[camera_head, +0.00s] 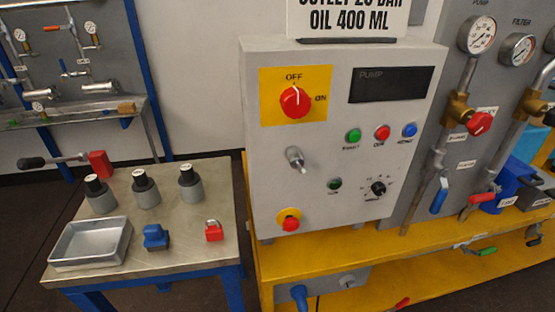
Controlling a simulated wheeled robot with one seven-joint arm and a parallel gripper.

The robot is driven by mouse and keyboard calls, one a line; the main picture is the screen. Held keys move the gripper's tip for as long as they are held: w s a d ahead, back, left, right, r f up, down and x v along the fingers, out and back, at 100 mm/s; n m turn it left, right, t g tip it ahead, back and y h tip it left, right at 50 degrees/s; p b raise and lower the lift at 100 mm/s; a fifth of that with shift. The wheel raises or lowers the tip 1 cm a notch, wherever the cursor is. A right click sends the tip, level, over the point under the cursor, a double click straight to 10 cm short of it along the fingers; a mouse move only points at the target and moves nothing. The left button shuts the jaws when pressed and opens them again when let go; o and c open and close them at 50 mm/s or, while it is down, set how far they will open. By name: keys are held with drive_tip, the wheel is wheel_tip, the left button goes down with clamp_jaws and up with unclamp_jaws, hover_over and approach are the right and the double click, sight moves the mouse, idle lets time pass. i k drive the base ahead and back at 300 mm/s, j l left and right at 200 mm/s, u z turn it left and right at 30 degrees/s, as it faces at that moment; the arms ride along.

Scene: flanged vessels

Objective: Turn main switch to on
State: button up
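The main switch (295,101) is a red rotary knob on a yellow plate at the upper left of the grey control box. Its plate reads OFF above the knob and ON to the right. The white mark on the knob points up towards OFF. The control box (262,180) stands upright on a yellow bench. My gripper is not in this view, so its place relative to the switch cannot be told.
Left of the box, a low table (190,240) holds a metal tray (62,262), several grey cylinders, a blue block (156,237) and a red padlock (213,231). Right of it are gauges, pipes and valve handles. A key-like metal knob (295,158) projects below the switch.

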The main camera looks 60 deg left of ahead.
sight(294, 102)
drive_tip(key=u, duration=2.25)
